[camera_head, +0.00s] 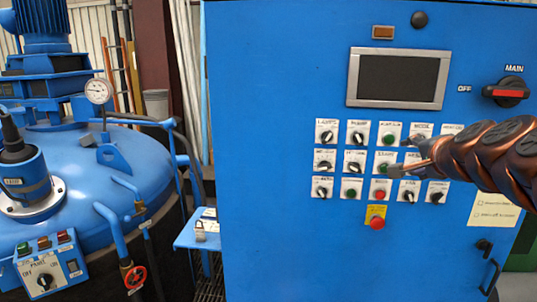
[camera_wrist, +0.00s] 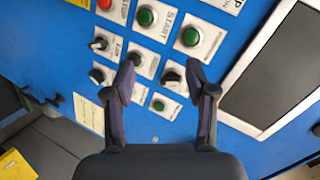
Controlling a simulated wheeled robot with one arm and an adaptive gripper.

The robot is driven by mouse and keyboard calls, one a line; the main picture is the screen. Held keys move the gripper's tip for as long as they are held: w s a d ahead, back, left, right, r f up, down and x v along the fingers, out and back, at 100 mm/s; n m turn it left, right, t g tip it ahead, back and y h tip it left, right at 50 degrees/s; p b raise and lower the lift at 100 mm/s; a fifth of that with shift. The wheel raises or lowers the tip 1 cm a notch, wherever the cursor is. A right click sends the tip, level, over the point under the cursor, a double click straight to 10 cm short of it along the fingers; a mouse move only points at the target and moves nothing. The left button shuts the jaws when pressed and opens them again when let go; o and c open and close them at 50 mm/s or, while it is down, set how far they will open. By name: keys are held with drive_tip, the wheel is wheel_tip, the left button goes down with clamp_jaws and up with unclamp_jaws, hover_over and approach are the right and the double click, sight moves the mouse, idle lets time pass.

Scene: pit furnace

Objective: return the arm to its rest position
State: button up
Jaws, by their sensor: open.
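My gripper (camera_head: 408,156) reaches in from the right in the head view, in front of the button rows of the blue control cabinet (camera_head: 280,235). In the wrist view my gripper (camera_wrist: 163,68) shows two dark fingers spread apart, with nothing held between them. Small white switch plates of the panel lie behind and between the fingertips. The green START button (camera_wrist: 147,16) is just beyond the fingertips. Whether a fingertip touches the panel cannot be told. My arm's copper-coloured links cover part of the panel's right side in the head view.
The cabinet carries a dark screen (camera_head: 398,78), a red MAIN switch (camera_head: 507,92) and a red emergency button (camera_head: 377,223) on a yellow plate. A blue furnace lid (camera_head: 95,180) with a gauge (camera_head: 98,91) and pipes stands at left. A small blue shelf (camera_head: 195,237) juts out beside the cabinet.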

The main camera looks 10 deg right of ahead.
drive_tip(key=s+a+f+n+g+y, duration=0.2)
drive_tip(key=s+a+f+n+g, duration=0.15)
drive_tip(key=a+f, duration=0.55)
drive_tip(key=s+a+f+n+g+y, duration=0.3)
drive_tip(key=s+a+f+n, duration=0.15)
drive_tip(key=a+f, duration=0.45)
drive_tip(key=s+a+f+n+g, duration=0.1)
drive_tip(key=s+f+n+g, duration=0.1)
drive_tip(key=s, duration=0.6)
drive_tip(key=s+f+n+g+h+b, duration=0.1)
drive_tip(key=s+f+n+g, duration=0.2)
drive_tip(key=s+f, duration=0.4)
drive_tip(key=s+a+f+n+g+h, duration=0.1)
drive_tip(key=s+f+n+g, duration=0.2)
drive_tip(key=s, duration=0.5)
drive_tip(key=shift+s+a+f+g, duration=0.35)
drive_tip(key=shift+s+f+g, duration=0.1)
drive_tip(key=shift+f, duration=0.25)
